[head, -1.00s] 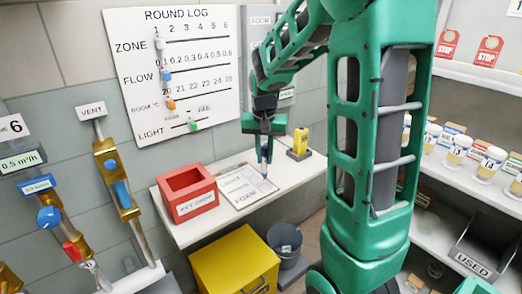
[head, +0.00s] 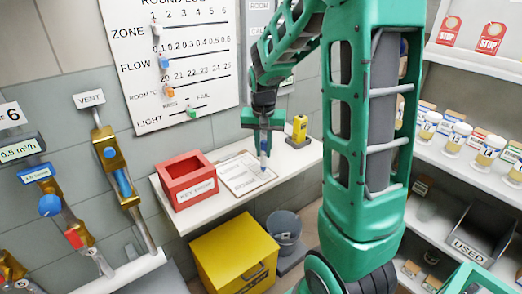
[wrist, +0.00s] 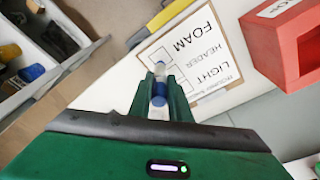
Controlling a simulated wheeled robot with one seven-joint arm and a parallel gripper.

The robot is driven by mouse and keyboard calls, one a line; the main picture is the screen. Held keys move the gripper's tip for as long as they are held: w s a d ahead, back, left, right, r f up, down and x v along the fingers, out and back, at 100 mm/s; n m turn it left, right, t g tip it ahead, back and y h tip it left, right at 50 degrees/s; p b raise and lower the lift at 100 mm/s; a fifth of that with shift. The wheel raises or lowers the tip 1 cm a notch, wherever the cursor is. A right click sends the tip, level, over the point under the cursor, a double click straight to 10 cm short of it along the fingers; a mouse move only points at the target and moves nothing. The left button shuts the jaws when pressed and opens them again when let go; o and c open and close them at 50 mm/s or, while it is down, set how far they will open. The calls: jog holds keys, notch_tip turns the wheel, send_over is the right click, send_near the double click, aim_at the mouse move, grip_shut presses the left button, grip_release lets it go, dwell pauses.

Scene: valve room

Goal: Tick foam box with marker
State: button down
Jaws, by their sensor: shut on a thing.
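The clipboard (head: 247,177) lies on the white shelf with a printed sheet. In the wrist view its sheet (wrist: 205,80) reads FOAM, HEADER and LIGHT, each with a small box. The FOAM box (wrist: 161,54) is just beyond the marker's far end. My gripper (head: 263,142) is shut on a blue-and-white marker (wrist: 159,86), which points down over the FOAM side of the sheet. In the head view the marker (head: 264,152) looks upright. I cannot tell whether its tip touches the paper. No tick is visible in the FOAM box.
A red key-drop box (head: 187,180) stands left of the clipboard. A yellow device (head: 299,129) stands on the shelf to the right. Below are a yellow bin (head: 233,255) and a grey bucket (head: 285,232). The wall board (head: 175,70) hangs behind.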

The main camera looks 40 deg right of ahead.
jog(key=shift+f, duration=0.55)
dwell(0.8)
jog(key=shift+s+d, duration=0.4)
jog(key=shift+w+a+f, duration=0.1)
jog(key=shift+w+a, duration=0.75)
jog(key=shift+a, duration=0.05)
dwell(0.5)
jog(key=shift+s+d, duration=0.15)
jog(key=shift+s+d, duration=0.2)
jog(key=shift+d, duration=0.1)
jog(key=shift+s+d, duration=0.2)
jog(key=shift+s+a, duration=0.15)
jog(key=shift+a, duration=0.4)
dwell(0.4)
